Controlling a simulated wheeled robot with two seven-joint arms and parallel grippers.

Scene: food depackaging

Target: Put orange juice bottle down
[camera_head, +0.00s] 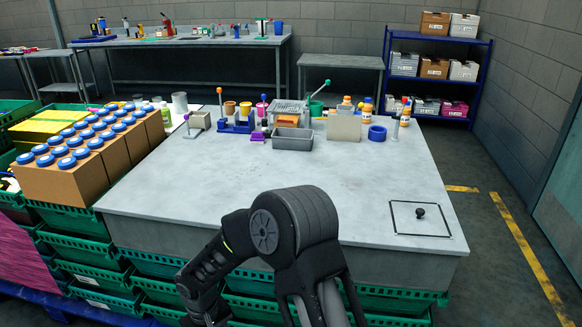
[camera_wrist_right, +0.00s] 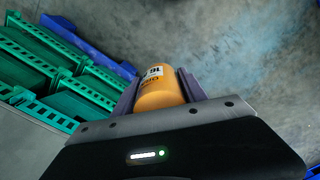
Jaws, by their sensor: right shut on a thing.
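In the right wrist view, my right gripper (camera_wrist_right: 157,92) is shut on an orange juice bottle (camera_wrist_right: 158,96) with a white label and dark print. The bottle sits between the two purple-grey fingers, and its far end points away from the wrist. In the head view a dark arm of mine bends in front of the table, but neither gripper shows there. The grey worktable (camera_head: 250,190) has a wide bare top.
Other orange bottles (camera_head: 367,108) stand at the table's back right, near a blue ring (camera_head: 377,133) and a grey bin (camera_head: 292,141). Boxes of blue-capped bottles (camera_head: 65,180) stand left. Green crates (camera_wrist_right: 50,75) border the floor.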

